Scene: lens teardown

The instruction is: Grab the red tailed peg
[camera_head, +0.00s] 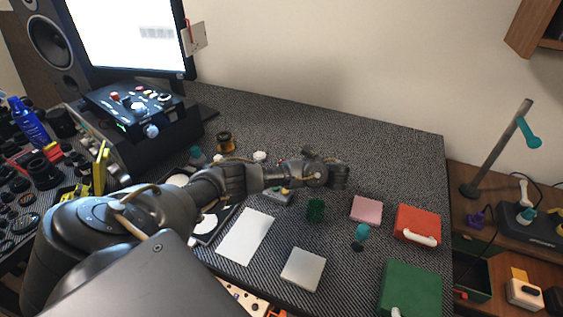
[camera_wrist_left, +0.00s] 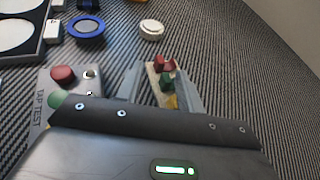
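In the left wrist view a small pale strip holds a red peg (camera_wrist_left: 165,64), a green peg (camera_wrist_left: 167,80) and a yellow piece (camera_wrist_left: 171,101). They show between the two grey fingers of my left gripper (camera_wrist_left: 160,85), which are apart. The red peg is toward the far end of the fingers. A tail on it is too small to make out. In the head view my left arm reaches across the table and its hand (camera_head: 330,173) hides most of the area around the pegs. My right gripper is not in view.
A grey tap-test box (camera_wrist_left: 62,90) with a red button sits left of the fingers. A blue ring (camera_wrist_left: 86,27) and a white disc (camera_wrist_left: 152,29) lie beyond.

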